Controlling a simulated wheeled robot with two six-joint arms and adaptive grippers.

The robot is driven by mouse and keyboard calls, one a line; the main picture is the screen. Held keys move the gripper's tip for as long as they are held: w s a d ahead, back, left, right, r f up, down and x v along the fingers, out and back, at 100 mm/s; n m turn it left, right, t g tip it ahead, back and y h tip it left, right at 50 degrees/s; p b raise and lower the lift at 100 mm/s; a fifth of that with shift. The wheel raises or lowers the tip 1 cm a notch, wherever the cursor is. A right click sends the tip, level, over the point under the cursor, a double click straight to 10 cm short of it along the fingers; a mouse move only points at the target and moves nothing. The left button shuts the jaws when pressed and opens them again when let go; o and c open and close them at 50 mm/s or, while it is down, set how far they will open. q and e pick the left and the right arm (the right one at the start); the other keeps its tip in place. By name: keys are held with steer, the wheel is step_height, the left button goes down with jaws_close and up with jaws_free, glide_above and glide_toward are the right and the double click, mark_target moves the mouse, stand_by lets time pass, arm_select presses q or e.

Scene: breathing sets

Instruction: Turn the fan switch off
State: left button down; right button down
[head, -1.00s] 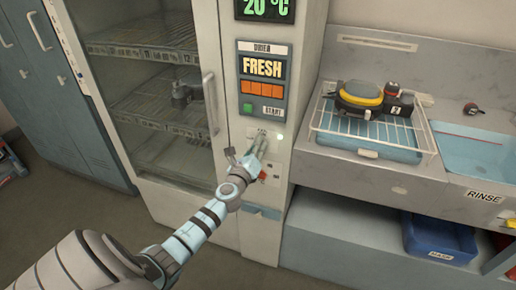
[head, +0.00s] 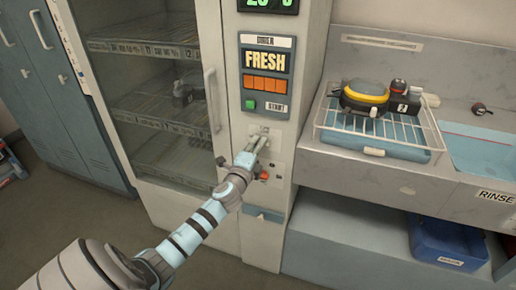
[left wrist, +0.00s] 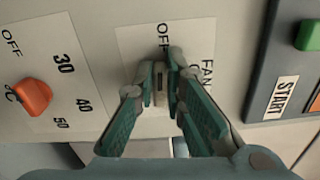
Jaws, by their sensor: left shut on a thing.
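The fan switch (left wrist: 160,84) is a small pale lever on a white plate (left wrist: 135,42) marked OFF and FAN. In the left wrist view my left gripper (left wrist: 160,88) has its two fingertips closed around the lever, one on each side. The fingertips hide much of the lever, so I cannot tell which way it is set. In the head view the left gripper (head: 260,142) reaches the dryer's control column, just below the START button panel. The switch is mostly hidden there behind the fingers. My right gripper is in neither view.
A red temperature knob (left wrist: 33,97) sits beside the fan plate, and a green button (left wrist: 308,35) is on the other side. The glass cabinet door handle (head: 211,101) stands left of the gripper. A wire rack (head: 380,128) with a mask is on the counter.

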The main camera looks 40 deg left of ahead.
arm_select(q)
steer(key=shift+f+n, duration=0.15)
steer(key=shift+n, duration=0.45)
steer(key=c, duration=1.7)
jaws_free()
steer(key=shift+o, duration=0.2)
steer(key=v, duration=1.2)
